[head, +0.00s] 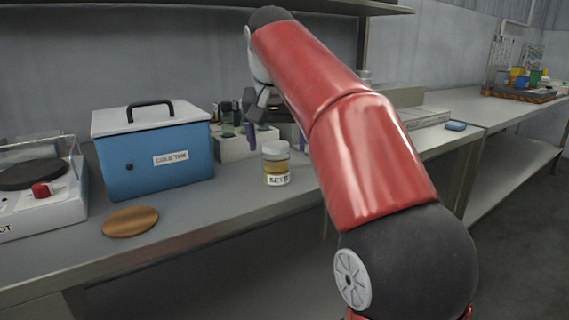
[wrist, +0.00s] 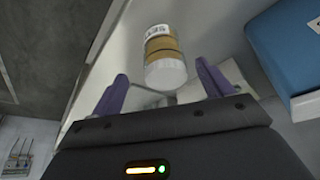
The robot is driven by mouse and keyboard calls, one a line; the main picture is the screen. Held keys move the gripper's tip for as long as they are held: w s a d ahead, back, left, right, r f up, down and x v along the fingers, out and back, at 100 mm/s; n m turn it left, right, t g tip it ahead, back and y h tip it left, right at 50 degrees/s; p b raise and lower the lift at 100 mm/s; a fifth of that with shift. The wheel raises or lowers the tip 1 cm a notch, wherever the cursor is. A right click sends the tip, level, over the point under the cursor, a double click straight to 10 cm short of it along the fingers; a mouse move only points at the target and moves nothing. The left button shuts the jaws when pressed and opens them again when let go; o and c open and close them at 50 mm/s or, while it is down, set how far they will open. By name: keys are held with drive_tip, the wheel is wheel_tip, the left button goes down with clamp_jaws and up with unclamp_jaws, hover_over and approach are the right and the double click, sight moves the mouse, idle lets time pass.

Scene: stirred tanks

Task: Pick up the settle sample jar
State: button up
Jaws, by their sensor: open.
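The settle sample jar (head: 276,164) stands upright on the grey bench. It is clear with a white lid, yellow-brown contents and a white label whose visible letters begin "SET". In the wrist view the jar (wrist: 162,50) lies ahead of the fingers, its lid toward me and roughly centred in the gap. My gripper (wrist: 161,78) is open and empty, with one purple finger to each side of that line. In the head view my gripper (head: 275,134) is above and behind the jar, partly hidden by my red arm. I see no contact with the jar.
A blue cooler box (head: 155,152) with a white lid stands left of the jar. A round copper-coloured disc (head: 130,222) lies in front of the box. A white rack (head: 233,146) with dark-capped bottles is behind the jar. A shelf (head: 180,9) overhangs the bench.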

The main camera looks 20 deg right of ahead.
sight(276, 161)
drive_tip(key=x, duration=0.3)
drive_tip(key=b+x, duration=0.1)
drive_tip(key=x, duration=0.2)
drive_tip(key=shift+w+a+f, duration=0.2)
drive_tip(key=shift+w+f, duration=0.05)
drive_tip(key=c, duration=1.2)
